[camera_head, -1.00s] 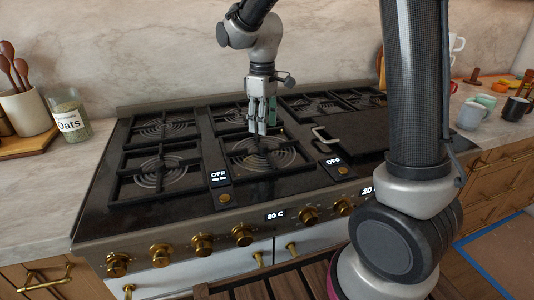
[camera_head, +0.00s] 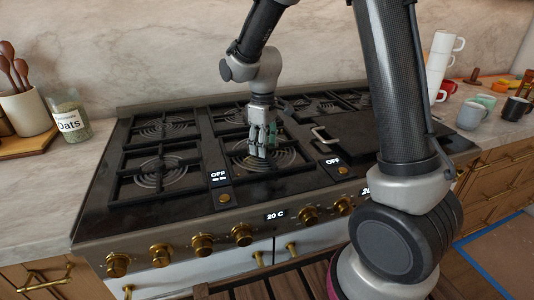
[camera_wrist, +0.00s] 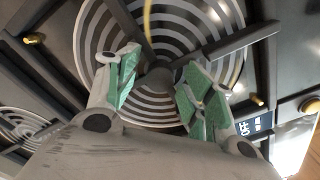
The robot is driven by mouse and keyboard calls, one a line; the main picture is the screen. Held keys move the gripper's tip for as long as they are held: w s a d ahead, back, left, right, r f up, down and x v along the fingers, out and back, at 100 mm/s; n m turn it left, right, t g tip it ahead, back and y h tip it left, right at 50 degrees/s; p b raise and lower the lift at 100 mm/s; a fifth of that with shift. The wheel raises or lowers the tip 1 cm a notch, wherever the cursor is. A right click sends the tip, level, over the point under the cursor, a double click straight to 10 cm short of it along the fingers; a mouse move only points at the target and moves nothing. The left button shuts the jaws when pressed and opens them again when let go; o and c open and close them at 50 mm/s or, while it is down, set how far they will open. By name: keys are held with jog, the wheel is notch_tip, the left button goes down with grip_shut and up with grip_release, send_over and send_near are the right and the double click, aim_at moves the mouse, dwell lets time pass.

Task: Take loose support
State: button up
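Black pan supports lie over the burners of the stove; I cannot tell which one is loose. My gripper (camera_head: 260,153) points down at the middle front burner, low over its pan support (camera_head: 236,158). In the wrist view, the green-padded fingers of my gripper (camera_wrist: 163,88) are spread apart. Dark bars of the pan support (camera_wrist: 245,40) meet near the gap between them, above the grey-ringed burner (camera_wrist: 180,30). The fingers hold nothing that I can see. Whether the fingertips touch the bars is unclear.
A black griddle plate with a handle (camera_head: 320,135) lies right of the middle burners. Brass knobs (camera_head: 242,235) line the stove's front. An oats jar (camera_head: 69,118) and a utensil pot (camera_head: 25,112) stand left. Mugs (camera_head: 472,115) stand on the right counter.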

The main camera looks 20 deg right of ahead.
jog(key=shift+s+f, duration=0.1)
jog(key=shift+s, duration=0.1)
jog(key=c, duration=0.7)
jog(key=shift+c, duration=0.2)
jog(key=shift+w+r, duration=0.1)
jog(key=shift+r, duration=0.1)
jog(key=shift+c, duration=0.8)
jog(key=shift+w+r, duration=0.1)
jog(key=shift+r, duration=1.8)
grip_shut()
